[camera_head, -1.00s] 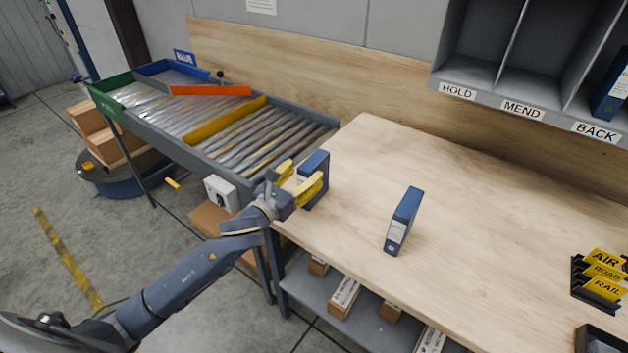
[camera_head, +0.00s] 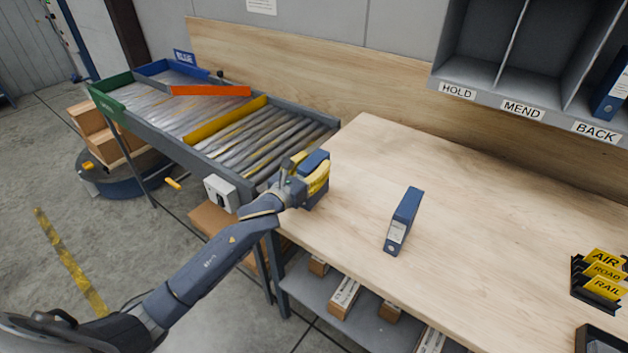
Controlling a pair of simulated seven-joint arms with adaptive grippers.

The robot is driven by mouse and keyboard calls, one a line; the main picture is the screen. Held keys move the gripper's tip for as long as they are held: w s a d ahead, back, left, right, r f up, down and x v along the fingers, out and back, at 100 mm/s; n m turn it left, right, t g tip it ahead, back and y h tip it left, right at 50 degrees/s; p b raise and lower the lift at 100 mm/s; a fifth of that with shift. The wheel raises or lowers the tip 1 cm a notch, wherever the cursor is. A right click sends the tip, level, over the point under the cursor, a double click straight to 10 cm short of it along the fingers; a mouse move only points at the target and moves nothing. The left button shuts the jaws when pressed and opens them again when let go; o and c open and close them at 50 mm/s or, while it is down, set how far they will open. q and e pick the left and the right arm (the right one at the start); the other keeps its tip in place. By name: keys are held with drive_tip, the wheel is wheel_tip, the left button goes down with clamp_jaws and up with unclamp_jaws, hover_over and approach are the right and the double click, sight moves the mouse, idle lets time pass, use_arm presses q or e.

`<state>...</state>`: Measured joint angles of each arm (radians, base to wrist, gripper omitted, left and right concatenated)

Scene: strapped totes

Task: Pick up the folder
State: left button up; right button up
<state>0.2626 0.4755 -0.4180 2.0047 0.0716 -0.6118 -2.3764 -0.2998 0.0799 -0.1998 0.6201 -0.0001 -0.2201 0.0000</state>
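A blue folder (camera_head: 315,161) stands upright at the left end of the wooden table (camera_head: 470,230), near its edge. My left gripper (camera_head: 311,169) reaches it from the left, with one yellow finger on each side of it. The fingers hide much of the folder, and I cannot tell whether they press on it. My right gripper is not in view.
A roller conveyor (camera_head: 220,130) adjoins the table at the left. Shelf bins (camera_head: 520,107) labelled HOLD, MEND and BACK hang at the upper right, with a blue folder (camera_head: 612,90) in BACK. AIR, ROAD and RAIL signs (camera_head: 602,275) stand at the right edge. The table's middle is mostly clear.

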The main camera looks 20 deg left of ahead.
use_arm(q)
clamp_jaws()
drive_tip(key=shift+r, duration=0.2)
